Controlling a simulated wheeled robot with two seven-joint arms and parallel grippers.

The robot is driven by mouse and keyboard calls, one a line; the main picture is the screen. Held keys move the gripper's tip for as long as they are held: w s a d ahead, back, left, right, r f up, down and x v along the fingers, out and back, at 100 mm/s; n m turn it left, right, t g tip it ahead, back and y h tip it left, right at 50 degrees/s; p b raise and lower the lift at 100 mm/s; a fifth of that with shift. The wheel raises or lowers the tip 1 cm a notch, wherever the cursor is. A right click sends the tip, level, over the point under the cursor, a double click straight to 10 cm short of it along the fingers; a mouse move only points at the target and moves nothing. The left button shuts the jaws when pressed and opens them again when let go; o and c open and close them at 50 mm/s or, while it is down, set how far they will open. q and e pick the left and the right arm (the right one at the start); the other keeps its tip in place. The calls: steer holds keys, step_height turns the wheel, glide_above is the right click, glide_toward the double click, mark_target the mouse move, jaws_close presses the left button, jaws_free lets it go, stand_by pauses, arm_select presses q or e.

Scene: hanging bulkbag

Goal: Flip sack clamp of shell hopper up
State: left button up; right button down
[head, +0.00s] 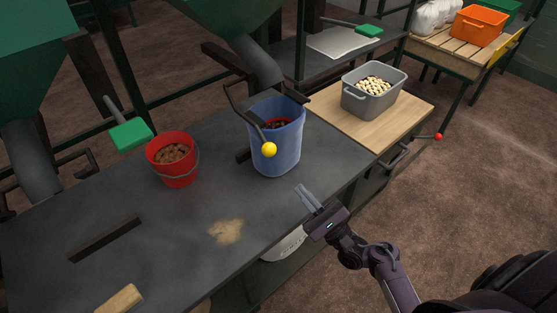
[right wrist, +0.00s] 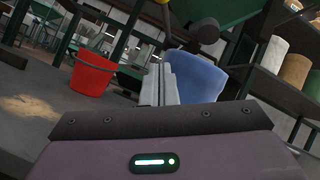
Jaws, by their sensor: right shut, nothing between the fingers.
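A dark sack clamp (head: 243,108) with a bent lever ending in a yellow ball (head: 269,150) sits at the spout under the middle green hopper (head: 235,22). The lever hangs down in front of a blue sack (head: 277,140), which has dark reddish contents. The sack also shows in the right wrist view (right wrist: 195,78), just beyond my fingers. My right gripper (head: 302,192) is shut and empty, apart from the ball, lower and to its right, near the bench's front edge. My left gripper is not in view. I cannot read a label naming the hopper.
A red bucket (head: 173,160) of brown pieces stands left of the sack on the dark bench (head: 180,215). A grey bin (head: 371,98) sits on a wooden board at right. A red-knobbed lever (head: 438,136) sticks out beyond the board. A sandy pile (head: 226,231) lies in front.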

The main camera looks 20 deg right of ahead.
steer(key=shift+s+d+r+m, duration=0.1)
steer(key=shift+d+m, duration=0.1)
steer(key=shift+m, duration=0.1)
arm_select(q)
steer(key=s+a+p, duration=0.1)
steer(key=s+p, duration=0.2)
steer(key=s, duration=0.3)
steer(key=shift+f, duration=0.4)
arm_select(e)
steer(key=w+a+r, duration=0.5)
steer(key=r, duration=0.3)
steer(key=shift+w+a+r, duration=0.15)
steer(key=shift+w+r, duration=0.15)
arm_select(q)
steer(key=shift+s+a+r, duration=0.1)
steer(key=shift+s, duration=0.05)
arm_select(e)
steer(key=shift+r, duration=0.1)
